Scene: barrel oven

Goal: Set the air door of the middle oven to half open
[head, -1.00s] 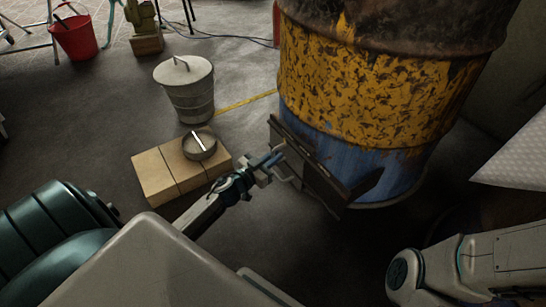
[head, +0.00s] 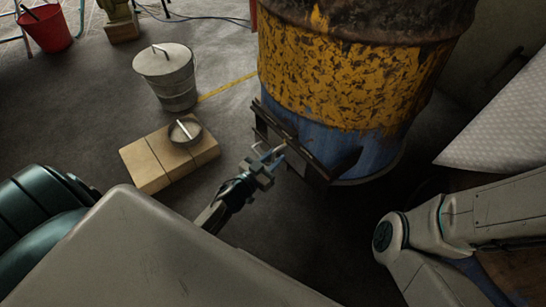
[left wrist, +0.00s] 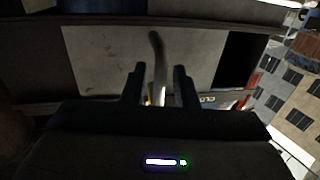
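The oven is a rusty barrel (head: 345,80), yellow above and blue below, standing in the upper right of the head view. Its air door sits low on the front, in a dark metal frame (head: 318,168). In the left wrist view the door plate (left wrist: 98,55) is pale grey, with a dark gap (left wrist: 234,60) to its right. A curved handle (left wrist: 158,55) stands out from the plate. My left gripper (head: 271,152) is open in front of the door. In the wrist view its fingers (left wrist: 159,78) stand on either side of the handle, apart from each other. Contact cannot be told.
A lidded grey bucket (head: 168,80) and pale bricks (head: 150,163) bearing a round pan (head: 186,133) stand left of the barrel. A red bucket (head: 46,30) is at the far left. A white sheet (head: 505,125) juts in at right. Floor between is clear.

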